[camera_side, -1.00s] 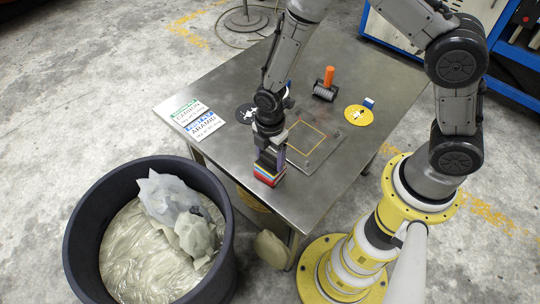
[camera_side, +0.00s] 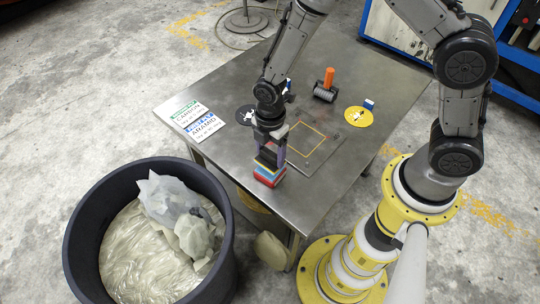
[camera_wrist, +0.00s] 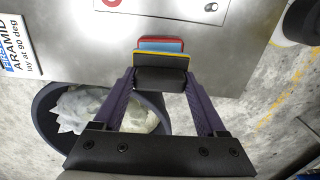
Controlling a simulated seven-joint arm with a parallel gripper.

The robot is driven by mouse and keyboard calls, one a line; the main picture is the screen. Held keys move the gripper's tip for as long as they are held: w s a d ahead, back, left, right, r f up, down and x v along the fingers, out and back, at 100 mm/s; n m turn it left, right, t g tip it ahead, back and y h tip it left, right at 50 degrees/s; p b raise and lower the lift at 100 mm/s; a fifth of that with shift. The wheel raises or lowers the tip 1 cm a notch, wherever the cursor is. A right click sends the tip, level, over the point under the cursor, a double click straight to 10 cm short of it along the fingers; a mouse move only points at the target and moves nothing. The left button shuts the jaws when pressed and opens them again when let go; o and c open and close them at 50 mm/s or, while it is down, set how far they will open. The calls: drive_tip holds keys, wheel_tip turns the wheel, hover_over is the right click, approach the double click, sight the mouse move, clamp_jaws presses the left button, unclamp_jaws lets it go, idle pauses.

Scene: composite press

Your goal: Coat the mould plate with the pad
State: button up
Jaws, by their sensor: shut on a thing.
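The mould plate (camera_side: 328,147) is a grey plate with a yellow square outline, lying on the metal table. The pad, a dark block with a yellow edge (camera_side: 264,162), is between the fingers of my gripper (camera_side: 270,154), near the table's front corner. In the wrist view the dark pad (camera_wrist: 160,78) sits between the two purple fingers (camera_wrist: 160,85), which are shut on it. A blue and red block (camera_side: 270,178) is directly below the pad; its blue and red edges show past the pad in the wrist view (camera_wrist: 160,42). The arm hides part of the plate's left side.
Carbon (camera_side: 186,107) and aramid (camera_side: 203,124) cards lie at the left edge. A black bin (camera_side: 82,220) stands below.

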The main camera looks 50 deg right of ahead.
sight(270, 152)
drive_tip(key=shift+r, duration=2.3)
drive_tip(key=w+d+r+m, duration=0.1)
drive_tip(key=w+d+m, duration=0.2)
drive_tip(key=d+m, duration=0.45)
drive_tip(key=w+d+r+m, duration=0.15)
drive_tip(key=d+m, duration=0.25)
drive_tip(key=m, duration=0.7)
drive_tip(key=shift+n, duration=0.45)
drive_tip(key=shift+s+d+f, duration=0.1)
drive_tip(key=shift+s+f, duration=0.65)
drive_tip(key=shift+f, duration=1.05)
drive_tip(key=shift+s+f, duration=0.75)
drive_tip(key=shift+f, duration=1)
drive_tip(key=shift+s+d+f, duration=0.1)
drive_tip(key=shift+s+f, duration=0.65)
drive_tip(key=shift+f, duration=1.05)
drive_tip(key=shift+f, duration=0.6)
